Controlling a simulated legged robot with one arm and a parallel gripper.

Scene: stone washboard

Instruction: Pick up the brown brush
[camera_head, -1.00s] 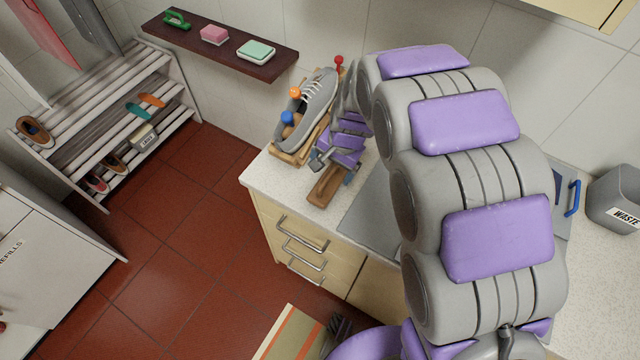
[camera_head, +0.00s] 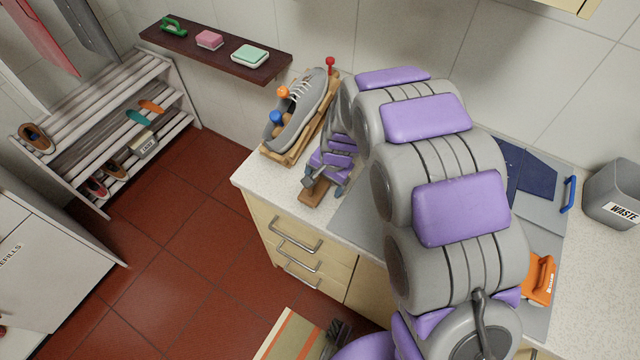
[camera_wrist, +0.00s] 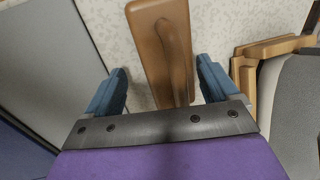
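The brown brush (camera_head: 314,190) lies on the speckled counter near its left front edge, left of the grey board. In the wrist view the brush (camera_wrist: 160,40) shows as a brown wooden block with a raised handle along its top. My gripper (camera_head: 318,183) is over the brush, which it partly hides in the head view. In the wrist view my gripper (camera_wrist: 160,92) is open, with one blue finger on each side of the brush. A gap shows beside the brush at the left finger. The lower end of the brush is hidden behind the gripper body.
A grey shoe (camera_head: 302,108) on a wooden rack (camera_head: 285,155) stands close behind the brush; the rack (camera_wrist: 248,85) is right of my gripper in the wrist view. A grey board (camera_head: 358,222), dark blue cloth (camera_head: 536,180), orange brush (camera_head: 540,278) and waste bin (camera_head: 612,190) are to the right.

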